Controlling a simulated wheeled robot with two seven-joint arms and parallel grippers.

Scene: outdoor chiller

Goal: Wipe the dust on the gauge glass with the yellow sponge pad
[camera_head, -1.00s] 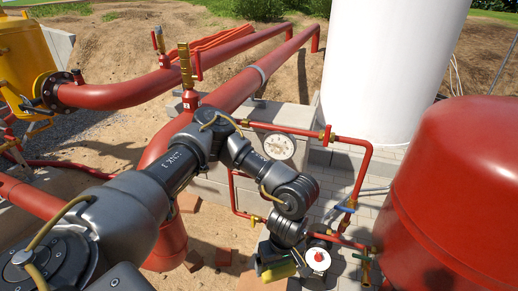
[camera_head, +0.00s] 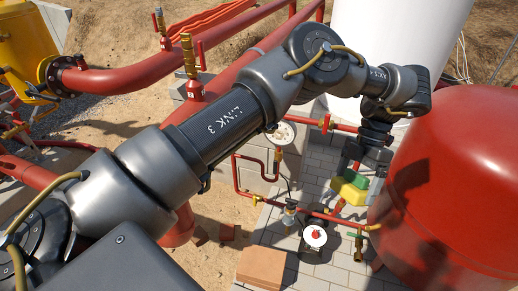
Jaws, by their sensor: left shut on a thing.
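My left arm crosses the view from the lower left, and its gripper (camera_head: 354,170) points down at the right, in front of the red tank's left edge. It is shut on the yellow sponge pad (camera_head: 347,193), which has a green part (camera_head: 357,178) at its top. The round white-faced gauge (camera_head: 284,132) is on the red pipework left of the gripper, with its upper left edge close behind my arm. The pad is apart from the gauge, to its right and lower in the picture. My right gripper is not in view.
The red tank (camera_head: 455,175) fills the right side, and a white tank (camera_head: 350,35) stands behind. Thin red pipes (camera_head: 262,197) run around the gauge. A white dial with a red centre (camera_head: 316,236) sits below. A brick-coloured block (camera_head: 261,267) lies on the paving.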

